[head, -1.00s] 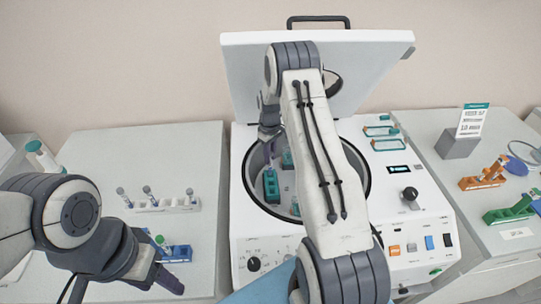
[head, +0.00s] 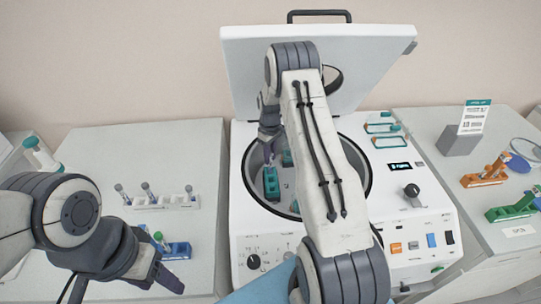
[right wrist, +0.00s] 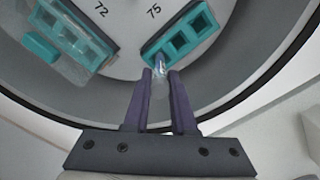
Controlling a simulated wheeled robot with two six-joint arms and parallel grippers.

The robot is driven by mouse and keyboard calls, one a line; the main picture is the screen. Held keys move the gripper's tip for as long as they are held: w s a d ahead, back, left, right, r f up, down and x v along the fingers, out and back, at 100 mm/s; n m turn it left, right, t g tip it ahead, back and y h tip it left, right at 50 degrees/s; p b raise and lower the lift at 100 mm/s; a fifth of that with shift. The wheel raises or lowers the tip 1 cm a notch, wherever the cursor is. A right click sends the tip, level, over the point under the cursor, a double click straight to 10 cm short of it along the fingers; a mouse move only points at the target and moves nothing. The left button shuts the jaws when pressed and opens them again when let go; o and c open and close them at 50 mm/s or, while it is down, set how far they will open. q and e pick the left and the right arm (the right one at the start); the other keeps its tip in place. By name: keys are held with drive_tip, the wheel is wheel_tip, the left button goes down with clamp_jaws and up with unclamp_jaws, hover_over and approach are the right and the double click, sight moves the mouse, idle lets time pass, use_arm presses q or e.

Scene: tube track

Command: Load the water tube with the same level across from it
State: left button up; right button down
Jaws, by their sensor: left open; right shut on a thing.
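The open centrifuge (head: 240,215) stands in the middle, its drum holding teal buckets. My right gripper (right wrist: 161,72) is shut on a thin clear tube (right wrist: 160,64) at the near end of one teal bucket (right wrist: 180,35), by the number 75. That bucket also shows in the head view (head: 271,183). I cannot tell how deep the tube sits in a hole, and its liquid level is not readable. Another teal bucket (right wrist: 70,35) lies by the number 72. My left gripper (head: 168,282) is open and empty, low over the left table beside the blue rack.
A white rack (head: 165,203) with tubes and a blue rack (head: 178,249) with a green-capped tube stand on the left table. The lid (head: 375,75) is raised behind the drum. Orange (head: 485,180) and green (head: 515,212) racks stand on the right table. My right arm hides part of the drum.

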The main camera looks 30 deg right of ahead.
drive_tip(key=shift+f+b, duration=0.85)
drive_tip(key=shift+f, duration=0.5)
drive_tip(key=c, duration=0.7)
unclamp_jaws()
drive_tip(key=shift+o, duration=0.2)
drive_tip(key=shift+r, duration=0.1)
wheel_tip(320, 180, up, 7)
drive_tip(key=shift+f+b, duration=0.15)
drive_tip(key=shift+b, duration=0.9)
drive_tip(key=shift+r, duration=0.35)
